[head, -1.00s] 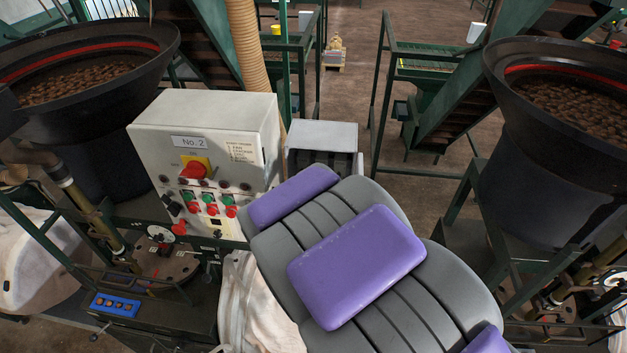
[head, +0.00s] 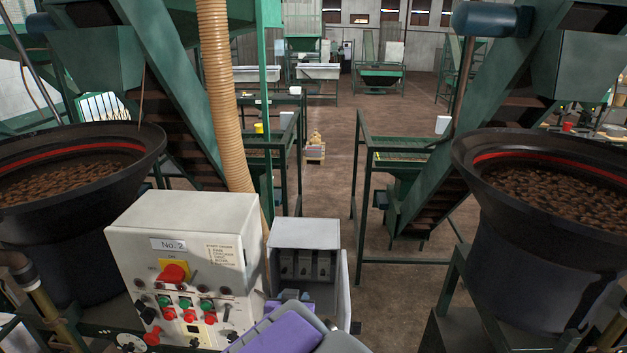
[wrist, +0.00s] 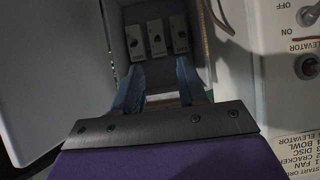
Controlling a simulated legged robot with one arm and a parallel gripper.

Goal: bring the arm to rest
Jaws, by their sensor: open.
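My gripper (wrist: 160,78) shows in the wrist view with its two blue-grey fingers apart and nothing between them. It is in front of an open grey box (wrist: 143,18) with several pale switches inside. Whether the fingertips touch anything there cannot be told. In the head view my purple and grey arm is at the bottom middle, just below the same open box (head: 305,232). The fingers are largely hidden there.
A control panel marked No. 2 (head: 184,255) stands close on the left. The box's open door (head: 343,290) is on the right. Large black bowls (head: 75,215) and (head: 545,230) flank the area. Brown floor (head: 395,270) is open between the box and the right bowl.

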